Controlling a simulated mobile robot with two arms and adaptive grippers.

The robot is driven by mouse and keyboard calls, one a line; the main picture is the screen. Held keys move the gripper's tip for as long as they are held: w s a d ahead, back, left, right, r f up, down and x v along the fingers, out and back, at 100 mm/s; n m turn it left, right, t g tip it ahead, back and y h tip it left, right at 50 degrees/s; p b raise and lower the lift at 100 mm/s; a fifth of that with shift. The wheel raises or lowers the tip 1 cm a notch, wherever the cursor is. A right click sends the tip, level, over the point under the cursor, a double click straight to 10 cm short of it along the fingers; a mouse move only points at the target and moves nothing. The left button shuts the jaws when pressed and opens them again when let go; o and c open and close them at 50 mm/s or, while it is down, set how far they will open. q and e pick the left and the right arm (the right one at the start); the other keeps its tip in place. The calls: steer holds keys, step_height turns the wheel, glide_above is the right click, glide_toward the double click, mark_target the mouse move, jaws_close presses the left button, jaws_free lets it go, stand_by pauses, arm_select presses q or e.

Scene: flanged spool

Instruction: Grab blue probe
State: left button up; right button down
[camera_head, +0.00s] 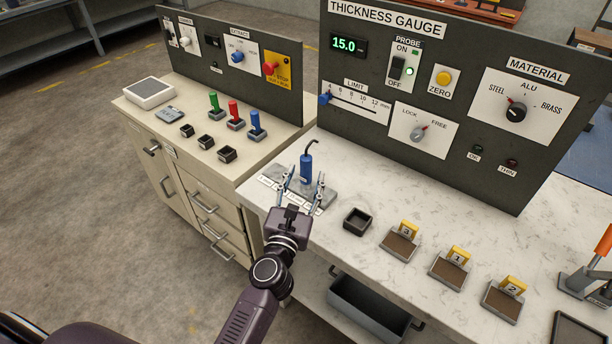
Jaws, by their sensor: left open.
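The blue probe (306,167) stands upright on a grey plate (327,193) near the left end of the marble bench, with a black cable curling from its top. My left gripper (304,181) is open, its two fingers pointing toward the probe, one on each side of it in the picture. I cannot tell whether the fingers touch the probe or stop short in front of it. White label strips lie at the front of the plate, partly hidden by the gripper. My right gripper is not in view.
The thickness gauge panel (440,170) rises behind the probe. An empty black holder (357,221) and several pads with numbered yellow blocks (407,231) lie to the right. A cabinet (180,124) at left carries green, red and blue-handled tools (233,112).

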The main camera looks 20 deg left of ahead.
mark_target(305, 165)
arm_select(q)
steer(key=shift+w+a+f+n+g+y, duration=0.25)
steer(key=shift+a+f+n, duration=0.1)
steer(key=shift+n, duration=0.15)
steer(key=shift+w+a+f+n+g+y, duration=0.15)
steer(key=shift+a+f+n+y, duration=0.15)
steer(key=shift+n, duration=0.2)
steer(key=w, duration=0.5)
steer(key=w+a, duration=0.1)
steer(key=w, duration=0.1)
steer(key=shift+w+f, duration=0.25)
steer(key=shift+d, duration=0.1)
jaws_close()
